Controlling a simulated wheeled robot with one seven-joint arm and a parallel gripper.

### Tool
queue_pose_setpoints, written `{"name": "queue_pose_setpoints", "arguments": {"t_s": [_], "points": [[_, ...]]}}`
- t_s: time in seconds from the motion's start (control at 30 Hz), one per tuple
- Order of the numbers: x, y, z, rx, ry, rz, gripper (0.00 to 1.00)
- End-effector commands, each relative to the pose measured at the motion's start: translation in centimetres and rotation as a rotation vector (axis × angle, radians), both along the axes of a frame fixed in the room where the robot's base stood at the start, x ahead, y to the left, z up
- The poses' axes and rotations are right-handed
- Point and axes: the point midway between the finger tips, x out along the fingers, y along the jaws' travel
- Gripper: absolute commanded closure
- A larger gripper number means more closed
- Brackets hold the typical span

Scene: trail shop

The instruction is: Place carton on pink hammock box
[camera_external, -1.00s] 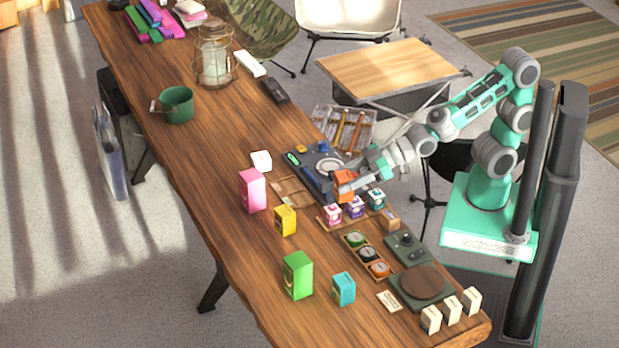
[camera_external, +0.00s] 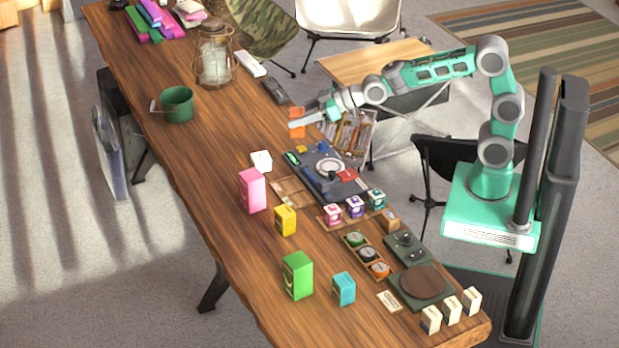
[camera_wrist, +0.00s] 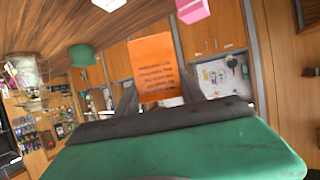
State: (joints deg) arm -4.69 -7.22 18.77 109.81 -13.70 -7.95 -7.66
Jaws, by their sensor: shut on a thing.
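My gripper (camera_external: 302,122) is shut on an orange carton (camera_external: 297,114), held in the air above the table beyond the blue-grey device. The orange carton (camera_wrist: 154,66) fills the middle of the wrist view between the dark fingers, with dark printed text on its face. The pink hammock box (camera_external: 252,191) stands upright on the table, nearer the camera and left of my gripper, clear of the carton. In the wrist view a pink box (camera_wrist: 192,9) is partly cut off by the top edge.
A white cube (camera_external: 261,161) and a yellow box (camera_external: 285,220) stand near the pink box. A green mug (camera_external: 177,105) and a lantern (camera_external: 214,60) stand farther back. The blue-grey device (camera_external: 325,172) lies between the pink box and my base. Bare table (camera_external: 215,160) lies left of the pink box.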

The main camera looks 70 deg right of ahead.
Motion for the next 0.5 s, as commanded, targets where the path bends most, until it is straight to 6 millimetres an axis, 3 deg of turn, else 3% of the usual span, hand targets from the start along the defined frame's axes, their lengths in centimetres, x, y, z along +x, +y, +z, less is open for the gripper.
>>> {"name": "queue_pose_setpoints", "arguments": {"t_s": [0.17,0.3,0.4,0.5], "points": [[-0.2,4.3,3.9,0.0,-0.007,0.164,1.0],[-1.6,7.5,6.3,-0.001,-0.004,0.311,1.0],[-3.1,9.2,6.3,0.0,0.0,0.403,1.0],[-3.4,9.5,5.7,0.001,0.001,0.441,1.0]]}}
